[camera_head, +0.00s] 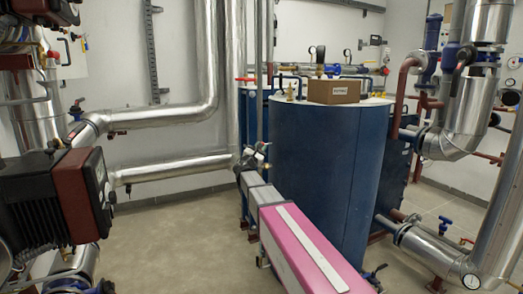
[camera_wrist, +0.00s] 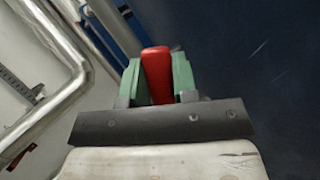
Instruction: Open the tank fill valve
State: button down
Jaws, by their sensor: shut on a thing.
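A red handle (camera_wrist: 157,72), seen close up in the wrist view, stands between the two green fingers of my gripper (camera_wrist: 158,68). The fingers press on it from both sides, so my gripper is shut on it. The valve body behind the handle is hidden. In the head view my gripper (camera_head: 254,158) reaches to the left front side of the large blue tank (camera_head: 318,165), beside a vertical pipe. The held handle is too small to make out there.
A cardboard box (camera_head: 333,91) sits on the tank top. Insulated silver pipes (camera_head: 165,118) run along the left wall, and more pipes (camera_head: 440,250) stand at the right. A dark pump motor (camera_head: 55,195) fills the left foreground. The floor (camera_head: 180,235) at left centre is clear.

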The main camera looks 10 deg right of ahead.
dwell(0.3)
jog(key=c, duration=0.9)
grip_release()
jog(key=v, duration=1.1)
jog(key=s+d+f+m+g+y, duration=0.1)
jog(key=s+d+f+m+g, duration=0.55)
jog(key=f, duration=0.35)
jog(key=s+d+f+m+g+y, duration=0.1)
jog(key=s+d+f+m+g, duration=0.45)
jog(key=d+f+m, duration=0.35)
jog(key=s+a+f+m+g+y, duration=0.2)
jog(key=s+f+m+g+y, duration=0.1)
jog(key=s, duration=0.6)
jog(key=s+a+f+m+g+y, duration=0.3)
jog(key=s+f+m+y, duration=0.2)
jog(key=s+f+y, duration=0.3)
notch_tip(320, 180, down, 3)
jog(key=shift+s+r, duration=0.2)
jog(key=shift+s, duration=0.55)
